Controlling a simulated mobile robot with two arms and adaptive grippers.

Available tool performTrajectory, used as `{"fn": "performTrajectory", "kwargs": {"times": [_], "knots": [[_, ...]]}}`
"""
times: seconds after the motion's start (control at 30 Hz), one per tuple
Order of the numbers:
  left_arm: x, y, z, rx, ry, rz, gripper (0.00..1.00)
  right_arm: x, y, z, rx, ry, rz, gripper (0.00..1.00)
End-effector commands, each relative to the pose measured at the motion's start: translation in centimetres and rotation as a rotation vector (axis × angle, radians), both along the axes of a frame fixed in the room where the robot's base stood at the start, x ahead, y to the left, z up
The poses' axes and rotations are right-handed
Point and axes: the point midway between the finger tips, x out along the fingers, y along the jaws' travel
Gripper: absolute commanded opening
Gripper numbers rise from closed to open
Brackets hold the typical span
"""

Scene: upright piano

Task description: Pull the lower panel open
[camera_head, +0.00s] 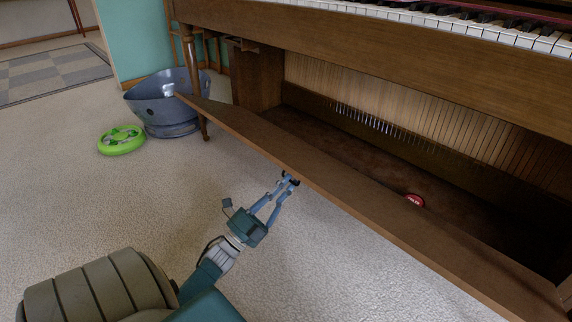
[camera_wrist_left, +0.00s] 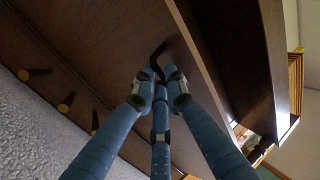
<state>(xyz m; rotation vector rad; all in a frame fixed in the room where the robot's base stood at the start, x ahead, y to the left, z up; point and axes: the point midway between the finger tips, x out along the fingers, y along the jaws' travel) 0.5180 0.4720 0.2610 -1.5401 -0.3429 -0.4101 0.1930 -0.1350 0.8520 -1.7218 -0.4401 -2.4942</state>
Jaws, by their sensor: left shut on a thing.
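The lower panel (camera_head: 350,198) of the upright piano is a long brown wooden board. It is tilted outward from the piano, and the dark cavity behind it shows. My left gripper (camera_head: 289,179) is shut at the panel's outer edge, near its middle. In the left wrist view the panel (camera_wrist_left: 100,45) fills the upper left, and the gripper's fingertips (camera_wrist_left: 160,76) are close together by a dark curved piece against the wood. What exactly lies between the fingertips is hard to make out. My right gripper is in neither view.
Inside the cavity lies a small red round object (camera_head: 414,200). The keyboard (camera_head: 480,22) is above. Carpet in front is clear.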

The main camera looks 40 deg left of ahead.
Motion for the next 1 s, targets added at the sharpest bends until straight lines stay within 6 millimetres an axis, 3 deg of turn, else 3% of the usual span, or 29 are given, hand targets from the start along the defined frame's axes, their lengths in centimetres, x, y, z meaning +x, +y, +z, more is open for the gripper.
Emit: {"fn": "performTrajectory", "kwargs": {"times": [0.03,0.17,0.2,0.3,1.0], "knots": [[0.69,-0.08,-1.30,0.000,0.039,0.007,0.00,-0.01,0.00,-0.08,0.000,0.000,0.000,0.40],[0.72,-0.07,-1.25,0.000,0.038,0.007,0.00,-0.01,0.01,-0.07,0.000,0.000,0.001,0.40],[0.72,-0.08,-1.25,0.000,0.038,0.007,0.15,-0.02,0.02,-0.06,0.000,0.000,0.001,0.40],[0.72,-0.09,-1.25,0.000,0.038,0.007,0.31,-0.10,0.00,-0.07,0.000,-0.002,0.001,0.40],[0.67,-0.31,-0.70,0.005,0.028,0.002,0.31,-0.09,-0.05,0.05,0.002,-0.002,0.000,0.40]]}}
